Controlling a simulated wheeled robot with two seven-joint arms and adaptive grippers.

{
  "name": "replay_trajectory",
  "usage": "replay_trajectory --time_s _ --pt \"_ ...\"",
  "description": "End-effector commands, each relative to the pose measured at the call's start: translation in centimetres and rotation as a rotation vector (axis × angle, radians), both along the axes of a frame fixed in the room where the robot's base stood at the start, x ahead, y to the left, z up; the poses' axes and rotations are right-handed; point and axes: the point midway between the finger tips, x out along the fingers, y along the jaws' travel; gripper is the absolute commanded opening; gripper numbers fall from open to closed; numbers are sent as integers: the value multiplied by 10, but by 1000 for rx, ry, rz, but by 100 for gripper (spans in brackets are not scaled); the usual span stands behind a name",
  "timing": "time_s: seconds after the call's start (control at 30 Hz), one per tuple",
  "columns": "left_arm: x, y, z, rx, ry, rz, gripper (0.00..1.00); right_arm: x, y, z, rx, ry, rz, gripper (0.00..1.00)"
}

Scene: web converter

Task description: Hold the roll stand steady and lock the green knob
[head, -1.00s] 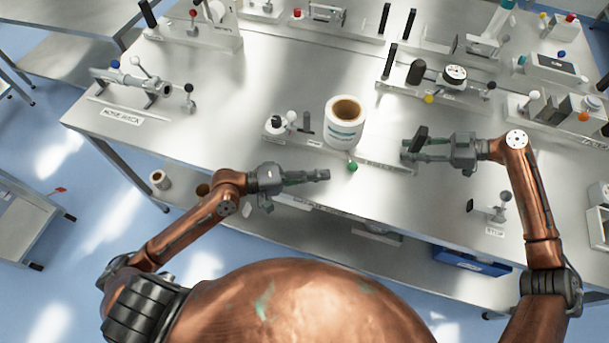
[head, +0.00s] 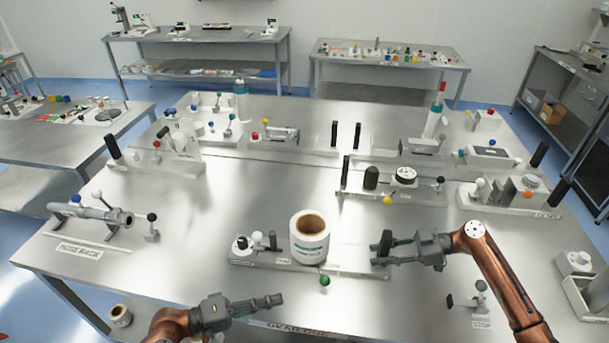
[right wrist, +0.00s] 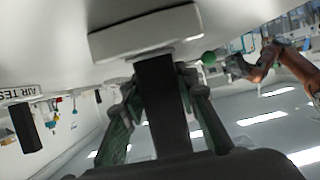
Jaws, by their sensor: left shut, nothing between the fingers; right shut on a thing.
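The roll stand (head: 345,270) is a low pale base near the table's front edge, carrying an upright white roll (head: 310,240) with a brown core. The green knob (head: 325,281) sits on its front side below the roll, and shows in the right wrist view (right wrist: 208,58). My right gripper (head: 384,250) is shut on the black upright handle (head: 387,241) at the stand's right end; the right wrist view shows this handle (right wrist: 163,105) between the fingers. My left gripper (head: 278,299) is shut and empty, left of the green knob and apart from it.
White and black knobs (head: 256,238) stand on the stand's left part. A hose rack (head: 95,212) is at the left, and a stop fixture (head: 480,300) is right of my right gripper. Other fixtures fill the back. The table's middle left is clear.

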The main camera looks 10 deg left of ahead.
Motion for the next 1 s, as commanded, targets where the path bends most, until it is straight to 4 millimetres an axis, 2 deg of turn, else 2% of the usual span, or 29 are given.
replay_trajectory --time_s 0.03,0.57,0.6,0.87,1.0 --pt "0 0 -1 0 1 0 0 -3 -2 -12 -15 13 2 0" --pt "0 0 -1 0 0 0 0 -2 -2 -5 -15 13 1 0" --pt "0 0 -1 0 0 0 0 -2 -2 -5 -15 12 0 29" --pt "0 0 0 0 0 0 0 -1 -1 0 -9 6 0 47" --pt "0 0 0 0 0 0 0 -1 -1 1 -8 4 0 48"
